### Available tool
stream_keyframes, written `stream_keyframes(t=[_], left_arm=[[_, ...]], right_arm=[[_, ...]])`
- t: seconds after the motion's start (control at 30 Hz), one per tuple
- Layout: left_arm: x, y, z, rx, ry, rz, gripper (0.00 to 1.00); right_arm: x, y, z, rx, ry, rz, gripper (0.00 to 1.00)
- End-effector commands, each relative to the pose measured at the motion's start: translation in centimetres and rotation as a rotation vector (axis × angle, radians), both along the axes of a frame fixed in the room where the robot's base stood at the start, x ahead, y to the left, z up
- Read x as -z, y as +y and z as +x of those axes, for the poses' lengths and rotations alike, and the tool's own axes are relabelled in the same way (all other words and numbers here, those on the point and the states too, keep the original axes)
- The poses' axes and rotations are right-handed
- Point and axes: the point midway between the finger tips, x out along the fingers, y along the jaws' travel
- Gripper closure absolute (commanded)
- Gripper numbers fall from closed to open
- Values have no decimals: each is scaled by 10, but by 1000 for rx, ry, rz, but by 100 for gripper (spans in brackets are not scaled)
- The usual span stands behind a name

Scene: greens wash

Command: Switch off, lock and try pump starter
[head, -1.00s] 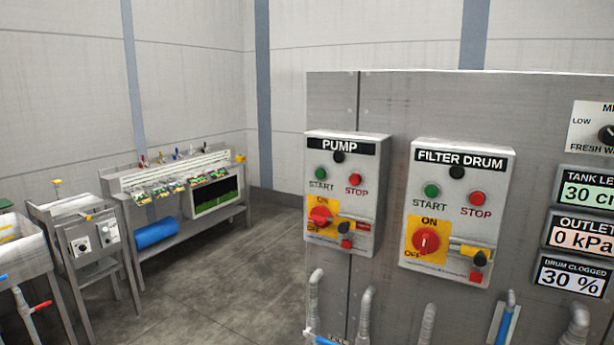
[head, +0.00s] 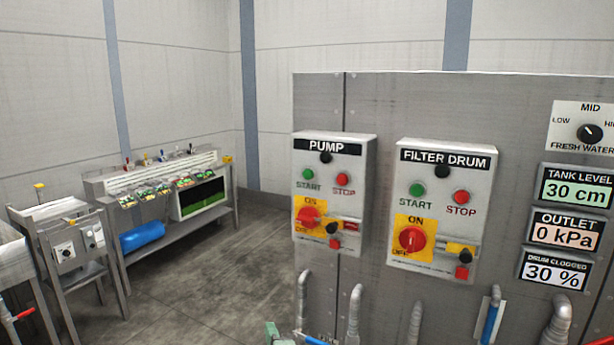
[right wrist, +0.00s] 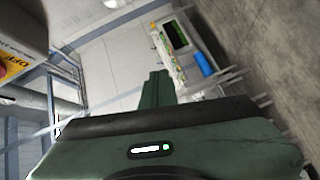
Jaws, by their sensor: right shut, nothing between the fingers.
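The pump starter (head: 333,184) is a grey box labelled PUMP, on the left of the steel panel. It has a green START button (head: 308,174), a red STOP button (head: 343,179) and a red rotary switch (head: 308,217) on a yellow ON/OFF plate. The switch handle looks nearly level, but its exact position is too small to tell. A black knob and a red block sit beside it. My right gripper (head: 272,330) shows only as a green tip at the bottom edge, below and left of the box. In the right wrist view its fingers (right wrist: 157,88) are shut and empty. My left gripper is out of view.
The filter drum starter (head: 441,205) stands to the right, its red switch upright towards ON. Further right are readouts (head: 577,187) and a fresh water dial (head: 590,133). Grey pipes (head: 355,312) rise below. A wash bench (head: 165,195) stands far left; the floor between is clear.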

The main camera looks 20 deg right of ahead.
Motion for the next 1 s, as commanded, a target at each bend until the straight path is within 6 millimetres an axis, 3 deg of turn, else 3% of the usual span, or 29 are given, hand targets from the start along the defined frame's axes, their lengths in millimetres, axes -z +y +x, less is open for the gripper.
stream_keyframes(t=[0.03,0.27,0.5,0.6,0.8,1.0], left_arm=[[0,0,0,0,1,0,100],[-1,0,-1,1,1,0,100],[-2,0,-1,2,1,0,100],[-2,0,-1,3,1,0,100],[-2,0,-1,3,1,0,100],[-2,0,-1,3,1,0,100]], right_arm=[[-28,-1,7,5,-45,-30,100],[-142,-8,21,49,-226,-182,100],[-260,-18,13,133,-408,-332,100],[-301,-23,4,174,-472,-388,100],[-356,-29,-12,238,-554,-460,100],[-374,-32,-19,262,-581,-483,100]])
